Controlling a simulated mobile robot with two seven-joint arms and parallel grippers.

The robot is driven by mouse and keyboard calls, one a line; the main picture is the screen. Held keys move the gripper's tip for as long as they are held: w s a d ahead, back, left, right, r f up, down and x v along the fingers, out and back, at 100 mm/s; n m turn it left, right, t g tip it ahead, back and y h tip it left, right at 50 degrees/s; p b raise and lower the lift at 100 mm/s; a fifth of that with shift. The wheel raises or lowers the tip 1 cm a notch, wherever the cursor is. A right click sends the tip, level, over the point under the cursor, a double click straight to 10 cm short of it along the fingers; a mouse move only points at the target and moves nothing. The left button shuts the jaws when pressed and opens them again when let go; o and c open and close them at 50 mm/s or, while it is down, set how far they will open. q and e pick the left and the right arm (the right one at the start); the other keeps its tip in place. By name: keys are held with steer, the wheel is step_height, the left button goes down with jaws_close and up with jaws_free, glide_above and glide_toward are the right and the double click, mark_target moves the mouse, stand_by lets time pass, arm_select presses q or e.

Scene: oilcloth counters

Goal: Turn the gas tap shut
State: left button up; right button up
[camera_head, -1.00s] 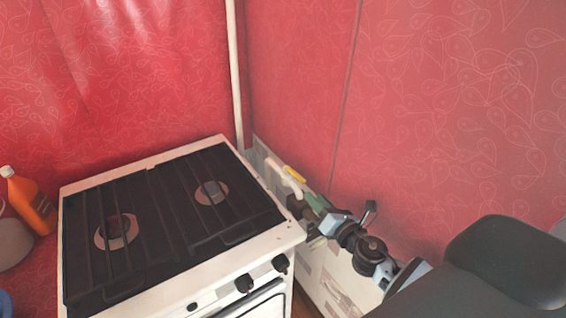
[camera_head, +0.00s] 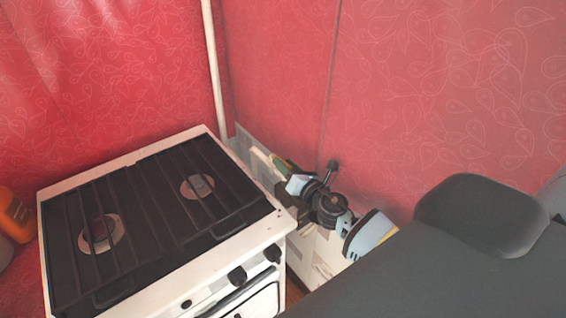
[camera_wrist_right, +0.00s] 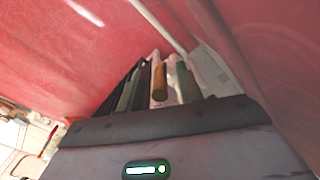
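The gas tap's yellow-orange lever (camera_wrist_right: 160,82) shows in the right wrist view, in the gap between the two greenish fingers of my right gripper (camera_head: 281,166). Some space shows on both sides of the lever, so the gripper looks open around it; I see no clear contact. In the head view my right gripper reaches into the narrow space between the stove and the red wall. There the lever is hidden or too small to make out. My left gripper is not in view.
A white stove (camera_head: 262,231) with a black grate (camera_head: 150,215) stands close on the left of my right gripper. A pale vertical pipe (camera_head: 213,70) runs up the red wall (camera_head: 430,90). An orange bottle (camera_head: 14,215) is at the far left.

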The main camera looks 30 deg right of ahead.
steer(key=shift+w, duration=0.85)
jaws_close()
